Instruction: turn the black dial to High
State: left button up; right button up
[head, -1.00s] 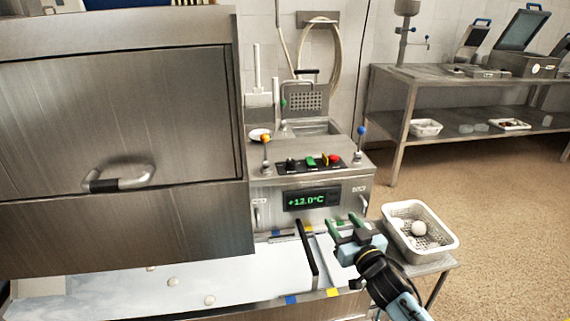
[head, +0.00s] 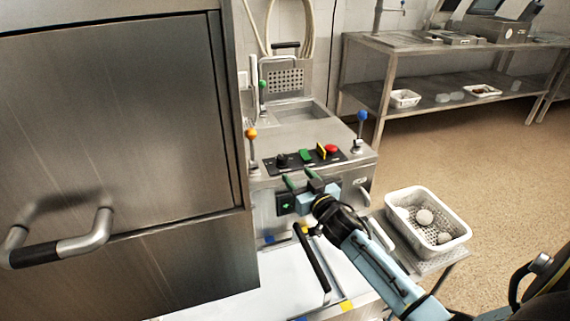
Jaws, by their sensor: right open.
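The black dial (head: 282,160) is on the dark control panel on top of the steel machine, at the panel's left end. My right gripper (head: 300,178) is open, its two green-tipped fingers just in front of and below the panel, a little right of the dial. Nothing is between the fingers, and they look apart from the dial. The dial's setting marks are too small to read. The machine's display (head: 286,203) is mostly hidden behind my gripper. My left gripper is not in view.
A green switch (head: 305,155), a yellow switch (head: 321,151) and a red button (head: 331,149) sit right of the dial. Levers with an orange knob (head: 251,133) and a blue knob (head: 362,115) flank the panel. A white perforated basket (head: 398,245) stands at right.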

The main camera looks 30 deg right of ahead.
aim_at(285, 161)
jog(key=w, duration=0.2)
jog(key=w+b, duration=0.1)
jog(key=w, duration=0.4)
jog(key=shift+d+f+b, duration=0.1)
jog(key=shift+d+b, duration=0.2)
jog(key=shift+d, duration=0.05)
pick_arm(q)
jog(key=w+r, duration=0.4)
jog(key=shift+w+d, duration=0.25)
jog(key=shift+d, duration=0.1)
pick_arm(e)
jog(key=shift+w, duration=0.65)
jog(key=c, duration=1)
